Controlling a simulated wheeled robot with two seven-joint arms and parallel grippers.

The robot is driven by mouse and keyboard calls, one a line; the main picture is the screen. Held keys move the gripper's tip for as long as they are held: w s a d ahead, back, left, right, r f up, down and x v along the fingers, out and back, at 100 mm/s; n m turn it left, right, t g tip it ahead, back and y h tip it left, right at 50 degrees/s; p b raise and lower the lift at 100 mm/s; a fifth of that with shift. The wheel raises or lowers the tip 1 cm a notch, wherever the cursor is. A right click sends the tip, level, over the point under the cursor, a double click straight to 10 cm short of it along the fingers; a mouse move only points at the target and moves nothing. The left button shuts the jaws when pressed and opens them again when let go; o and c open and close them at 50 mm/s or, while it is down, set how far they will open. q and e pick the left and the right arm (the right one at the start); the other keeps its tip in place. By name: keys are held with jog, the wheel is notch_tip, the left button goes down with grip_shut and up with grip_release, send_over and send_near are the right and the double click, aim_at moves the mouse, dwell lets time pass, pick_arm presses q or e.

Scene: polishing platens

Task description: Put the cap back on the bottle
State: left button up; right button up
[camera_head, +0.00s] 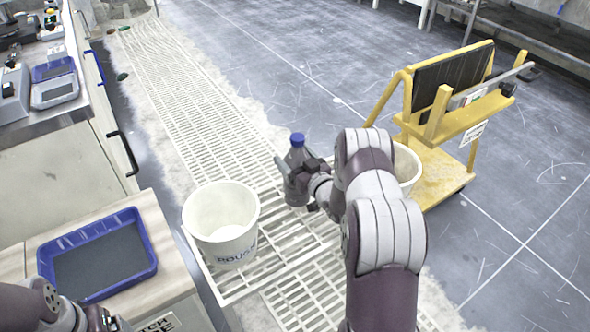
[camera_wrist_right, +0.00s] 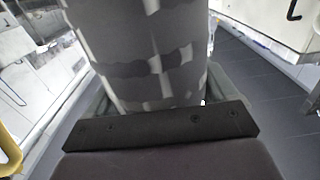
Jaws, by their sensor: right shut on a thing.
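My right gripper (camera_head: 298,182) is shut on a small translucent grey bottle (camera_head: 296,158), held upright above the white floor grating. A blue cap (camera_head: 297,139) shows at the top of the bottle; I cannot tell whether it is seated fully. In the right wrist view the bottle (camera_wrist_right: 145,50) fills the middle, its surface mottled with see-through patches, and the gripper body crosses the lower part. The bottle's lower part is partly hidden by the gripper in the head view. Only a piece of my left arm shows at the bottom left; its gripper is out of view.
A white bucket (camera_head: 222,258) stands on the grating (camera_head: 283,228) left of the gripper. Another white bucket (camera_head: 408,165) is partly behind my right arm, next to a yellow cart (camera_head: 437,182). A blue tray (camera_head: 140,262) with a dark surface sits on the lower-left bench.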

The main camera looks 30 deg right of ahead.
notch_tip(320, 180, down, 4)
jog(key=shift+b, duration=1.15)
jog(key=shift+f, duration=0.1)
jog(key=o, duration=1.9)
jog(key=shift+c, duration=0.2)
jog(key=s+p, duration=0.3)
jog(key=s, duration=0.9)
jog(key=shift+d+p, duration=0.4)
jog(key=shift+d, duration=0.05)
